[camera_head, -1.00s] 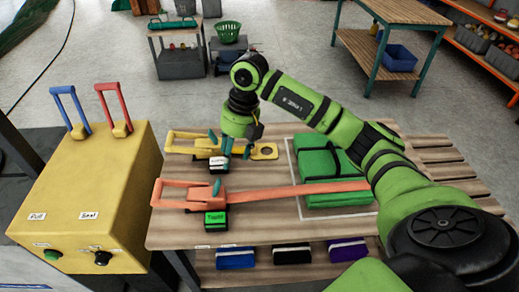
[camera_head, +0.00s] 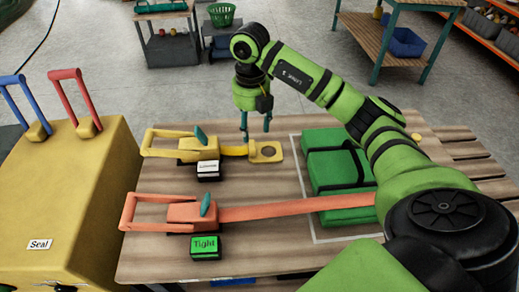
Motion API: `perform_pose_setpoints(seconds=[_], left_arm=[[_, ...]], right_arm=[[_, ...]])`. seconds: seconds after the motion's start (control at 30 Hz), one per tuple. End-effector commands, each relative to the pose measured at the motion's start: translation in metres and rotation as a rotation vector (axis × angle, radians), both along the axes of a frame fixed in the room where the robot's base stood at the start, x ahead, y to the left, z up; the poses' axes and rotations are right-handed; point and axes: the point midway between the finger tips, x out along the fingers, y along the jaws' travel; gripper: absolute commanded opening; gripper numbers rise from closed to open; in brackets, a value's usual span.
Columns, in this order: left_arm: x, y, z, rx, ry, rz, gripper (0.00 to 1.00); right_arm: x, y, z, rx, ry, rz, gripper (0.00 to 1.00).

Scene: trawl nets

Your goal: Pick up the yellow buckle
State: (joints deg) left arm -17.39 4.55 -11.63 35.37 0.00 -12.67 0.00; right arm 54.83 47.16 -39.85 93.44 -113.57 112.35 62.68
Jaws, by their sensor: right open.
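A yellow ratchet (camera_head: 197,147) with a looped handle lies on the wooden table, with a teal lever on top and a small white-faced display in front. A short yellow strap runs right from it to a flat yellow end piece with a round dark spot (camera_head: 266,151); I cannot tell which of these parts is called the buckle. My right gripper (camera_head: 256,124) is open and empty. Its teal fingers point down, just behind and above the end piece, apart from it. My left gripper is not in view.
An orange ratchet (camera_head: 192,213) with a long orange strap lies in front, its green display reading "Tight". The strap reaches a green bundle (camera_head: 336,165) with black bands inside a white outline. A yellow box (camera_head: 72,205) with blue and red levers stands left.

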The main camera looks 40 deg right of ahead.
Motion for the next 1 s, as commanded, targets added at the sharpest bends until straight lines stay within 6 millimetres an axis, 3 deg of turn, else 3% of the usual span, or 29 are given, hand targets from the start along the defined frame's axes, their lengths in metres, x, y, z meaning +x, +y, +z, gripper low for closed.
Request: perform_pose_setpoints(seconds=[0.17,0.6,0.87,0.9,1.0], left_arm=[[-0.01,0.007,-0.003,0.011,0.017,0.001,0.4],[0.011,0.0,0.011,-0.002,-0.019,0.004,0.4],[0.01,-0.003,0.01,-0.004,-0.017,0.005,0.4],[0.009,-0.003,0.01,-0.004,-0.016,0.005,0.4],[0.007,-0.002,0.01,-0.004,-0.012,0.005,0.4]], right_arm=[[0.0,0.001,-0.016,0.002,0.003,0.0,0.56],[0.002,0.007,-0.071,0.001,0.002,-0.001,0.56],[0.003,0.007,-0.075,0.001,-0.001,0.0,0.56],[0.003,0.007,-0.075,0.001,-0.001,0.0,0.52],[0.003,0.007,-0.075,0.001,-0.001,0.0,0.12]])
